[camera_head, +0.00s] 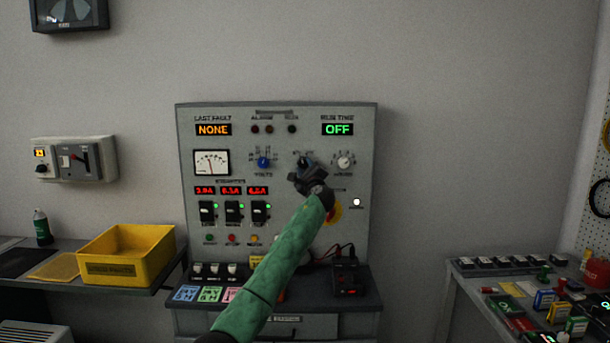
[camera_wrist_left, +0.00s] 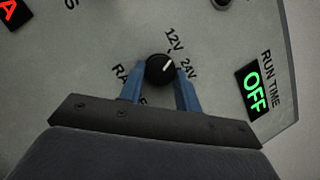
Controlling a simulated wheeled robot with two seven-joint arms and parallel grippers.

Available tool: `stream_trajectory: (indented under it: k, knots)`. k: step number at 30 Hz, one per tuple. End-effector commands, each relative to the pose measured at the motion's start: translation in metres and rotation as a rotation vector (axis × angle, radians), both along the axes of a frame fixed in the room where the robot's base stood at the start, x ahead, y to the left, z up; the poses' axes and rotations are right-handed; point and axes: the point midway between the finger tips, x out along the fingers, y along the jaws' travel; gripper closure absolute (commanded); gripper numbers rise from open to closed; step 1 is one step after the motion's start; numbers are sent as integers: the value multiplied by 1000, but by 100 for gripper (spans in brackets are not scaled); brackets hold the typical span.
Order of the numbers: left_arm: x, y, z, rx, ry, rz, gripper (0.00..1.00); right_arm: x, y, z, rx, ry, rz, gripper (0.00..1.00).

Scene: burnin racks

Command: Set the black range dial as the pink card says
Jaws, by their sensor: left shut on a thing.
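The black range dial (camera_wrist_left: 158,68) shows in the left wrist view on the grey panel, between the two blue fingers of my left gripper (camera_wrist_left: 160,82). The fingers are shut on its sides. Its white pointer line aims up and right, roughly between the 12V and 24V labels; which mark it matches exactly I cannot tell. In the head view my left gripper (camera_head: 307,174) is at the panel (camera_head: 365,240) and largely hides the dial. The pink card (camera_head: 231,294) lies on the ledge below the panel, left of my arm; its writing is too small to read. My right gripper is not in view.
A blue knob (camera_head: 263,162) is left of my gripper and a light knob (camera_head: 344,161) right of it. A red and yellow button (camera_head: 334,213) is below, partly behind my arm. A yellow bin (camera_head: 128,254) stands on the left bench.

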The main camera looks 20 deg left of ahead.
Motion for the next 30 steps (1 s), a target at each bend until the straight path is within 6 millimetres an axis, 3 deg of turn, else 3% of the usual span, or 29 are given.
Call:
stream_trajectory:
  k: [5,15,30]
  knots:
    - [0,0,-1,-64,-18,1,90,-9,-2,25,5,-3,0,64]
    - [0,-1,0,-146,-42,0,90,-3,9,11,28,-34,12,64]
    - [0,-1,1,-166,-48,0,90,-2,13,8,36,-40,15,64]
